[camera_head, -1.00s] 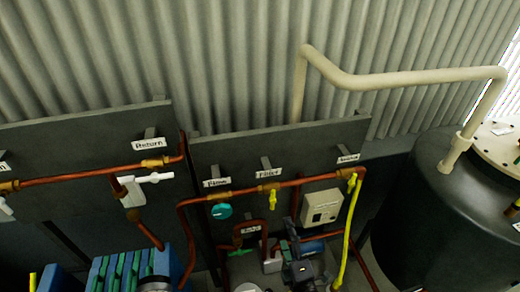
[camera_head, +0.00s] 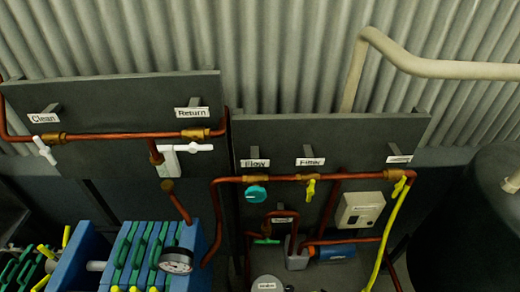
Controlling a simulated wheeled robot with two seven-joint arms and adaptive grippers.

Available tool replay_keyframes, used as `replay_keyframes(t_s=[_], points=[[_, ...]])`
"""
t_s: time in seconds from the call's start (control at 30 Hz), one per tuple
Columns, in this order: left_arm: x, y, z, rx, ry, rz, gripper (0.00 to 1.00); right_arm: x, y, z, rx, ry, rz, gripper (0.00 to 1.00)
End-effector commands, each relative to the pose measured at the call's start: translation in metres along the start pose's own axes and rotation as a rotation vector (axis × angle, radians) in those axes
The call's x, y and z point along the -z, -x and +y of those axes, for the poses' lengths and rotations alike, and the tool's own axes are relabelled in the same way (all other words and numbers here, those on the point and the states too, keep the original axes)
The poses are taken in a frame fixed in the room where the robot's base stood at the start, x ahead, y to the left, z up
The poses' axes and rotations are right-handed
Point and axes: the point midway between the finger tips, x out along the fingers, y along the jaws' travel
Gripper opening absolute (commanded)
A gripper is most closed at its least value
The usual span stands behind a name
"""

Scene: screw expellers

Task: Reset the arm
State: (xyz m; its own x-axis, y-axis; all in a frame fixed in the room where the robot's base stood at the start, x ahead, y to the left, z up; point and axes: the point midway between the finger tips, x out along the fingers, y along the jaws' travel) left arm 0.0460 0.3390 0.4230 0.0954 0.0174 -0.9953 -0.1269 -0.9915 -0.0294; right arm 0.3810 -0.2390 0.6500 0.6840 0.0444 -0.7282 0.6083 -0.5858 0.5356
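Neither of my grippers shows in the head view now, and no part of my arms can be made out. A second panel at the left, with labels "Clean" (camera_head: 44,118) and "Return" (camera_head: 192,113), has white valve handles (camera_head: 187,148).
A blue press with green plates (camera_head: 140,256) and a round gauge (camera_head: 176,261) stands at the lower left. A large dark tank (camera_head: 465,225) stands at the right. A cream pipe (camera_head: 430,65) crosses the upper right. A yellow hose (camera_head: 385,236) hangs down from the pipework.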

Motion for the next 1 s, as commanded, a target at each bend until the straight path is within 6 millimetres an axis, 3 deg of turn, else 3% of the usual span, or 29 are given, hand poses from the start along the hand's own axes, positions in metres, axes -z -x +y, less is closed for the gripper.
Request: replay_keyframes(t_s=[0.03, 0.23, 0.4, 0.5, 0.6, 0.7, 1.0], points=[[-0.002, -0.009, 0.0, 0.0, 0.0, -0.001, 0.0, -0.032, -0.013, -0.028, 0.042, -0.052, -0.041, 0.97], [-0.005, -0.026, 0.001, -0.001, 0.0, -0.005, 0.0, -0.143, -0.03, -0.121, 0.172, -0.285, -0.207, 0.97], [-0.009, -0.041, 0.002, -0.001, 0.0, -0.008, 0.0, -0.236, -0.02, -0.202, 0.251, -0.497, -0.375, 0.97], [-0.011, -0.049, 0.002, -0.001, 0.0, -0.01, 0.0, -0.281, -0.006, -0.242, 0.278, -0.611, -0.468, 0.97], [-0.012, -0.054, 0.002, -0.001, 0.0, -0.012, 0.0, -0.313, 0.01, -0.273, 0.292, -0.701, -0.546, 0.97], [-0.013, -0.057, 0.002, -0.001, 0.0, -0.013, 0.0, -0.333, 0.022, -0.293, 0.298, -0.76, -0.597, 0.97], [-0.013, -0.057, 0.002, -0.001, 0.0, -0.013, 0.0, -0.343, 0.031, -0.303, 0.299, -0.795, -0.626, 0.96]])
